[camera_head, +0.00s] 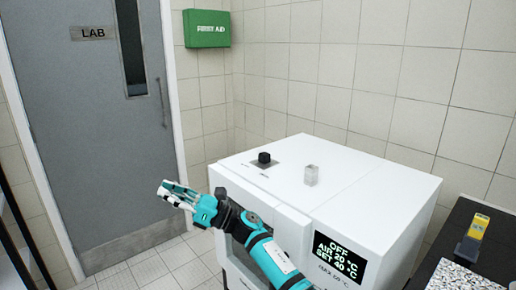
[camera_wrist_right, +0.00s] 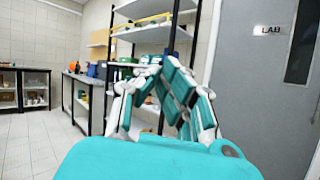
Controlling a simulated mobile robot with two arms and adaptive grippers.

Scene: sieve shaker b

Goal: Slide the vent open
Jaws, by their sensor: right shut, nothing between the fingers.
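A white oven-like cabinet (camera_head: 345,205) stands at the middle right of the head view. On its top is a small black knob (camera_head: 264,158) on a dark strip, which looks like the vent slider. How far it is slid I cannot tell. My right gripper (camera_head: 168,192) is shut and empty, in the air to the left of the cabinet, well away from the knob. It points left toward the door. In the right wrist view the gripper (camera_wrist_right: 158,75) shows its fingers drawn together with nothing held. My left gripper is not in view.
A dark bench (camera_head: 462,222) with a yellow-and-grey item stands at right. A grey lab door (camera_head: 85,130) is behind. Shelves (camera_wrist_right: 150,35) show in the wrist view.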

